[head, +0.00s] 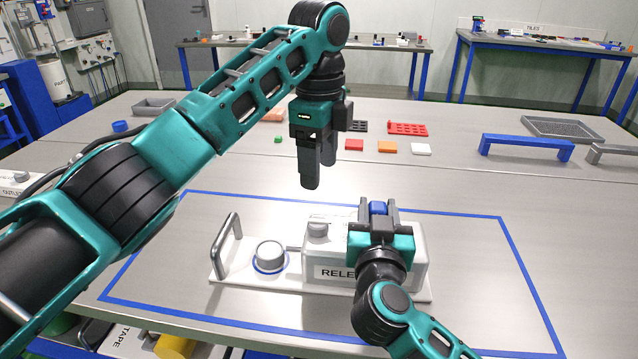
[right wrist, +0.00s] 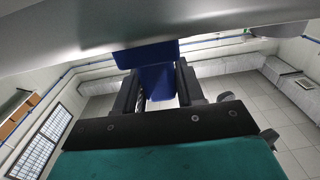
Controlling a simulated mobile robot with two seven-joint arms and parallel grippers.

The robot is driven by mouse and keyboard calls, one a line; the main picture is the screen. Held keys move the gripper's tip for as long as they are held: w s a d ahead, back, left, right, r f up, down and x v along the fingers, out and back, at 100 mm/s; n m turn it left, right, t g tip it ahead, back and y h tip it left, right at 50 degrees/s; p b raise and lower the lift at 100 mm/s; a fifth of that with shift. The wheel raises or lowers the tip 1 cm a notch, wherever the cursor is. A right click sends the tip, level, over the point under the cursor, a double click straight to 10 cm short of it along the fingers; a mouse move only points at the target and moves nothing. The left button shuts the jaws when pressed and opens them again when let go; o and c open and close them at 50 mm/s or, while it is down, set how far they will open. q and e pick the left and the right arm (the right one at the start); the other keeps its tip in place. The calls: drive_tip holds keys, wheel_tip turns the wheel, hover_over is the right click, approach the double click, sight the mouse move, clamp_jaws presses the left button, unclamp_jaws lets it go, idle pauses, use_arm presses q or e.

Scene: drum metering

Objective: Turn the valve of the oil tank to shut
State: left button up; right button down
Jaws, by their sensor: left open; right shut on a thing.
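A white unit (head: 421,262) with a partly hidden label starting "RELE" stands on a white base plate inside the blue taped outline; I cannot tell if this is the oil tank. My right gripper (head: 378,212) is at its top and shut on a blue handle (head: 378,207). In the right wrist view the blue handle (right wrist: 157,78) sits between the fingers, against a grey surface. Whether it is the valve is not clear. A round grey knob (head: 270,252) is on the plate's left part. My left gripper (head: 318,168) is open and empty, above the table behind the unit.
A grey bar handle (head: 226,243) rises at the plate's left end. Small coloured tiles, a red rack (head: 408,129), a blue bridge-shaped bar (head: 527,147) and a grey tray (head: 562,128) lie farther back. The table right of the unit is clear.

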use_arm(q)
drive_tip(key=shift+r, duration=0.45)
use_arm(e)
drive_tip(key=shift+f, duration=0.1)
drive_tip(key=c, duration=0.6)
unclamp_jaws()
drive_tip(key=shift+s, duration=0.1)
